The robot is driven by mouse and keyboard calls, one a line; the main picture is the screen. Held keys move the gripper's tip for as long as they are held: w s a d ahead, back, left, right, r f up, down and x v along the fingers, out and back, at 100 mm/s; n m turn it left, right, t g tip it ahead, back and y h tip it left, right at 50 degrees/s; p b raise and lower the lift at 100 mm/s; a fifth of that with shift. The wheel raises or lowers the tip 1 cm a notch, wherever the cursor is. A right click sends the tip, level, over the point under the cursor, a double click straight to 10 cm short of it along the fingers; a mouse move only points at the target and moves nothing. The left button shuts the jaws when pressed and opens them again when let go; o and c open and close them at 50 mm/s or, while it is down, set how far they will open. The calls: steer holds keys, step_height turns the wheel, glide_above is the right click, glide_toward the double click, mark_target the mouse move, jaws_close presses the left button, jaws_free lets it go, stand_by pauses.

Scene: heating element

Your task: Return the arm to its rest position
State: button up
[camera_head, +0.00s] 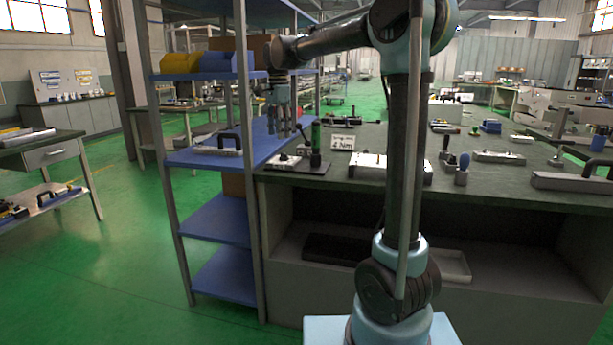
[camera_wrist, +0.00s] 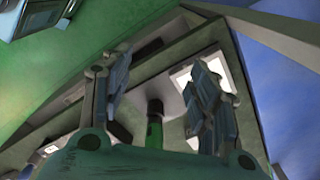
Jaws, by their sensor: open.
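My gripper (camera_head: 285,128) hangs from the raised arm, pointing down, between the blue shelf rack and the left end of the workbench. In the wrist view its two fingers (camera_wrist: 158,95) are spread apart with nothing held between them. A green-handled tool (camera_head: 315,137) stands upright on a dark plate at the bench's left end, just right of my gripper. Its green part also shows between the fingers in the wrist view (camera_wrist: 154,131), farther off than the fingertips. The arm is bent, with its forearm reaching left over the rack's side.
The blue shelf rack (camera_head: 222,218) stands close on the left, its uprights near my gripper. A heating element with a black handle (camera_head: 218,146) lies on its middle shelf. The workbench (camera_head: 480,183) holds several parts, a white sign (camera_head: 342,142) and a white block (camera_head: 372,163). Green floor (camera_head: 90,270) is free at left.

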steer(key=s+d+f+n+t, duration=0.1)
steer(key=s+d+f+n, duration=0.25)
steer(key=s+d, duration=0.5)
steer(key=s+d+f+n, duration=0.2)
steer(key=s+d+f, duration=0.2)
steer(key=s+d, duration=0.45)
steer(key=s+d+f+n, duration=0.3)
steer(key=s+d+f, duration=0.2)
steer(key=s+f, duration=0.3)
steer(key=s+d+f+n+t, duration=0.1)
steer(key=s+d+f+n, duration=0.2)
steer(key=s+d+f, duration=0.3)
step_height(320, 180, down, 5)
steer(key=s, duration=0.2)
steer(key=shift+s+f+n, duration=0.2)
steer(key=shift+s+n, duration=0.15)
steer(key=shift+s, duration=0.05)
steer(key=shift+w+f, duration=0.2)
steer(key=shift+w, duration=0.25)
